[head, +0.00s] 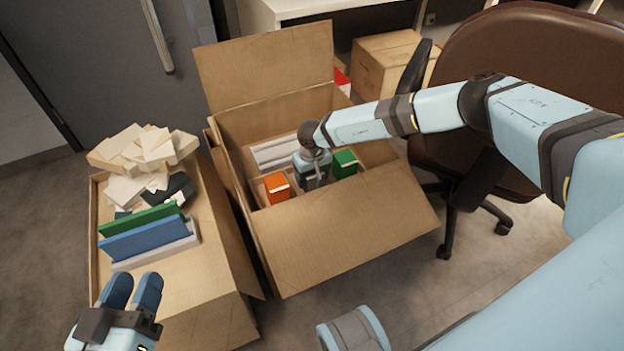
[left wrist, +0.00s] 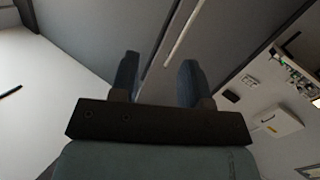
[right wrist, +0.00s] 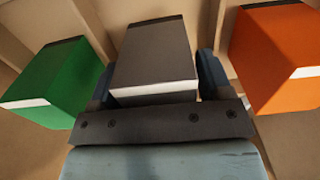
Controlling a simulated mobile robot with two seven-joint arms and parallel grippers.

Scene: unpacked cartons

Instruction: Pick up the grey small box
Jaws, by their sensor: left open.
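The grey small box (right wrist: 152,60) stands in the right wrist view between the two fingers of my right gripper (right wrist: 156,76). The fingers lie close along both its sides; I cannot tell whether they press on it. In the head view my right gripper (head: 313,172) points down into the open carton (head: 345,235) and hides the grey box. My left gripper (head: 134,288) is open and empty at the lower left of the head view, near the other carton's front; its spread fingers also show in the left wrist view (left wrist: 158,82).
An orange box (head: 277,186) and a green box (head: 345,163) stand close on either side of my right gripper. White items (head: 275,152) lie behind. A second carton (head: 185,280) at left carries binders and pale blocks. A brown chair (head: 540,50) stands at right.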

